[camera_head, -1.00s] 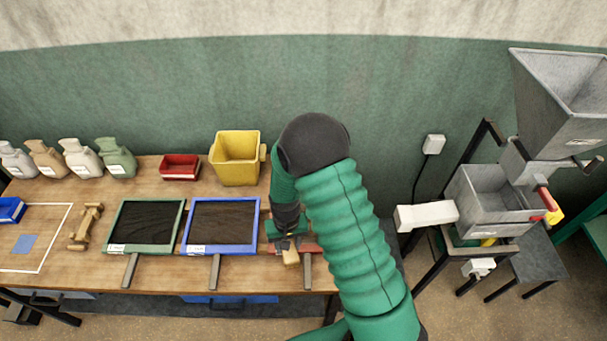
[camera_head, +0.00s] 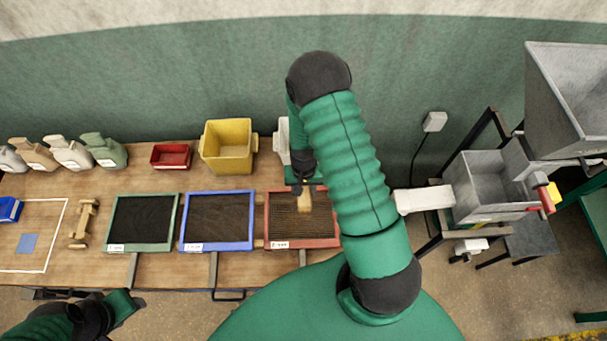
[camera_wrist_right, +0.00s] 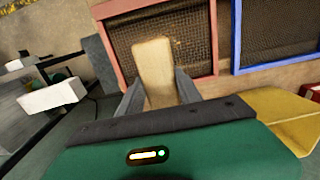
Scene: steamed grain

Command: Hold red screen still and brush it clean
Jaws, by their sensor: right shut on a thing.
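The red screen (camera_head: 287,243) lies on the wooden bench, right of the blue and green screens; its dark mesh also shows in the right wrist view (camera_wrist_right: 196,27). My right gripper (camera_head: 306,186) is above the far edge of the red screen. It is shut on a light wooden brush (camera_wrist_right: 153,68), which lies over the mesh; whether its underside touches the mesh I cannot tell. The brush also shows in the head view (camera_head: 304,201). My left gripper (camera_head: 128,303) is low at the left, in front of the bench and away from the red screen; its fingers are unclear.
The blue screen (camera_head: 219,247) and green screen (camera_head: 146,197) lie to the left. A yellow bin (camera_head: 228,148) and a red tray (camera_head: 171,156) stand behind them. A wooden holder (camera_head: 84,223) is further left. A metal machine (camera_head: 484,185) stands at the right.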

